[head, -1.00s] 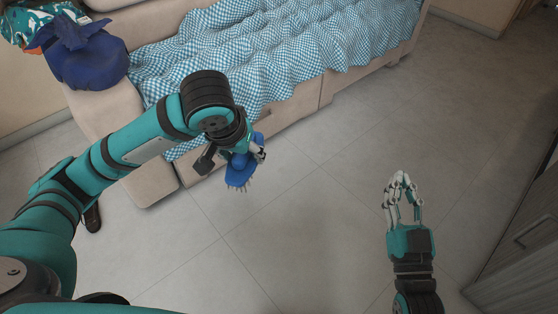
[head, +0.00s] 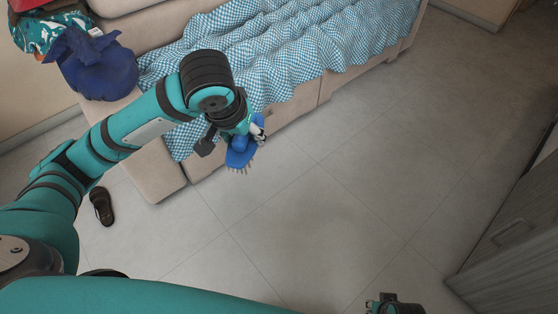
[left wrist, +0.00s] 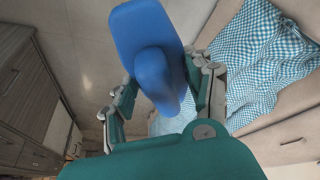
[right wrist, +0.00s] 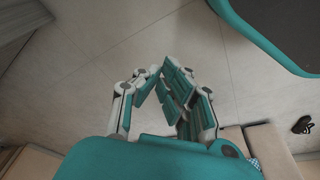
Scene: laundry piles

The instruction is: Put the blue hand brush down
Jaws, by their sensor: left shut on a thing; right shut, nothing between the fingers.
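The blue hand brush (head: 240,155) is in my left gripper (head: 252,136), held above the floor in front of the sofa. Its pale bristles point down and toward me in the head view. In the left wrist view the blue hand brush (left wrist: 145,40) shows its flat back and handle, with the fingers of my left gripper (left wrist: 160,85) on both sides of it. My right gripper shows only as a bit of wrist at the bottom edge of the head view. In the right wrist view my right gripper (right wrist: 163,75) has its fingertips together, empty, over bare floor.
A beige sofa (head: 150,170) with a blue checked blanket (head: 270,50) runs along the back. A dark blue bag (head: 100,68) sits at its left end. A dark shoe (head: 102,206) lies on the floor at left. A grey cabinet (head: 510,240) stands at right. The middle floor (head: 310,210) is clear.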

